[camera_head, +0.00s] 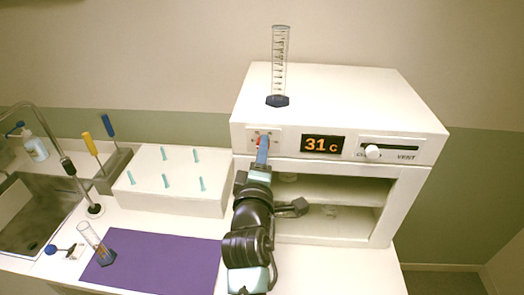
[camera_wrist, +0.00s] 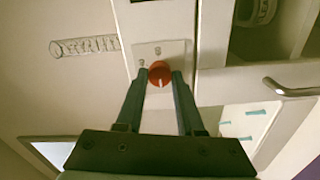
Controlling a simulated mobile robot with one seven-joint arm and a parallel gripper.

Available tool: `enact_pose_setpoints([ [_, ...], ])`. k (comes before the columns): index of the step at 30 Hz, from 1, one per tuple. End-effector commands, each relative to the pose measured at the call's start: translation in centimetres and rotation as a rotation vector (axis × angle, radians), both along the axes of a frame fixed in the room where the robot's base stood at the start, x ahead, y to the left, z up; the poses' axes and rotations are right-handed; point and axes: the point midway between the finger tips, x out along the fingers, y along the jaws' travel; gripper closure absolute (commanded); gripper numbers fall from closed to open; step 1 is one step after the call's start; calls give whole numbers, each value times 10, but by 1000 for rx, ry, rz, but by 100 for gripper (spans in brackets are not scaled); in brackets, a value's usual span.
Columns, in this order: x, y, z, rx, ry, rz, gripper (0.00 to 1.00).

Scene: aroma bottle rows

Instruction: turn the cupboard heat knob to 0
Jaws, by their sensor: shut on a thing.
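The heat knob (camera_wrist: 160,71) is round and red, on a pale plate (camera_wrist: 172,50) with small marks around it. A white pointer line shows on its face, pointing toward the lower edge of the wrist view; I cannot read the number it meets. My gripper (camera_wrist: 160,78) has one finger on each side of the knob and is shut on it. In the head view my gripper (camera_head: 263,148) is at the left of the front panel of the white cupboard (camera_head: 335,95), covering most of the knob. The display (camera_head: 322,145) beside it reads 31 C.
A vent slider (camera_head: 372,152) is at the panel's right. A graduated cylinder (camera_head: 279,65) stands on the cupboard. The cupboard's open compartment (camera_head: 345,190) is below. A white block with teal pegs (camera_head: 150,200), a purple mat (camera_head: 150,268) and a sink (camera_head: 35,225) are left.

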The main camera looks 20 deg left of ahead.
Motion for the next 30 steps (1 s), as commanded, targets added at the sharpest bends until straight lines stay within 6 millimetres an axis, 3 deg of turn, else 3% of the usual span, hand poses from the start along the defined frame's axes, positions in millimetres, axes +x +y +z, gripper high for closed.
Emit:
enact_pose_setpoints([
  [7,0,0,0,-3,-1,0,100],
  [8,0,0,0,-3,-1,0,60],
  [12,0,0,0,-2,-1,0,34],
  [23,-2,-1,-1,0,0,0,33],
  [30,-28,-9,-3,3,1,-2,33],
])
